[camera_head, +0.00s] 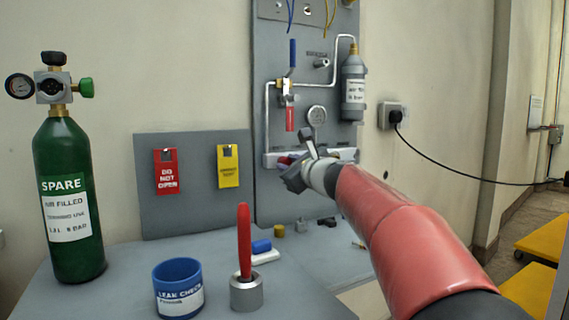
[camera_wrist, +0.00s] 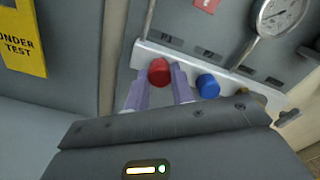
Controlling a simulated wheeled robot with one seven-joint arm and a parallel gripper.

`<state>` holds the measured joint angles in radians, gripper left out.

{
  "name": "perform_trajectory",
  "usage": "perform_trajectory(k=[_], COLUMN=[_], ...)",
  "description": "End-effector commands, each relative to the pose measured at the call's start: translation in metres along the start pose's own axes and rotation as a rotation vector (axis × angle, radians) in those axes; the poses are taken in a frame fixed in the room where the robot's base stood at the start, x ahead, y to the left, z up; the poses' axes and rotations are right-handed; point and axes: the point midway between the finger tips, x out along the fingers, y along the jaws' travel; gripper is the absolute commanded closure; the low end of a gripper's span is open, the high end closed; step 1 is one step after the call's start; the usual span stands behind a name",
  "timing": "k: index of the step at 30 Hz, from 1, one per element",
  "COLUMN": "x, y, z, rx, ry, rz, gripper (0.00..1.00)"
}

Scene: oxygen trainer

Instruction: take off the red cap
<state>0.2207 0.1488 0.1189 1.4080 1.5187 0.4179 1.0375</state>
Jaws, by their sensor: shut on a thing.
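The red cap (camera_wrist: 159,70) is between the two pale fingertips of my gripper (camera_wrist: 158,78) in the wrist view. My gripper is shut on it. The cap is in front of the white strip (camera_wrist: 220,80) low on the grey panel, left of a blue cap (camera_wrist: 208,86). I cannot tell whether the red cap still touches its fitting. In the head view my gripper (camera_head: 292,172) is at the left part of the white strip (camera_head: 348,154), and a bit of red (camera_head: 284,160) shows beside it.
Red (camera_head: 166,172) and yellow tags (camera_head: 228,166) hang left. The table holds a green cylinder (camera_head: 70,190), a blue cup (camera_head: 178,288) and a red-handled tool (camera_head: 244,240) in a metal holder.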

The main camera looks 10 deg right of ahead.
Motion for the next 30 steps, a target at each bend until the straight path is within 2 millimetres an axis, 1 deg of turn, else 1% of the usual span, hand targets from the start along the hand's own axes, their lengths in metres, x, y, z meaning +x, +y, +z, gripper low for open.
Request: perform_trajectory(k=[2, 4, 9, 11, 20, 23, 27, 30], x=[0.0, 0.0001, -0.0001, -0.0001, -0.0001, -0.0001, -0.0004, -0.0006], y=[0.0004, 0.0018, 0.0019, 0.0013, 0.0004, 0.0022, 0.0018, 0.0007], z=[-0.0005, -0.0025, -0.0028, -0.0019, -0.0007, -0.0032, -0.0025, -0.0005], rx=[-0.007, -0.056, -0.25, -0.288, -0.309, -0.393, -0.553, -0.601], ry=[0.0, -0.001, -0.001, 0.0, 0.0, -0.001, -0.001, -0.001], rz=[0.0, 0.0, -0.001, -0.001, 0.0, -0.001, -0.002, -0.001], gripper=[1.0, 1.0, 1.0, 1.0, 1.0, 1.0, 1.0, 1.0])
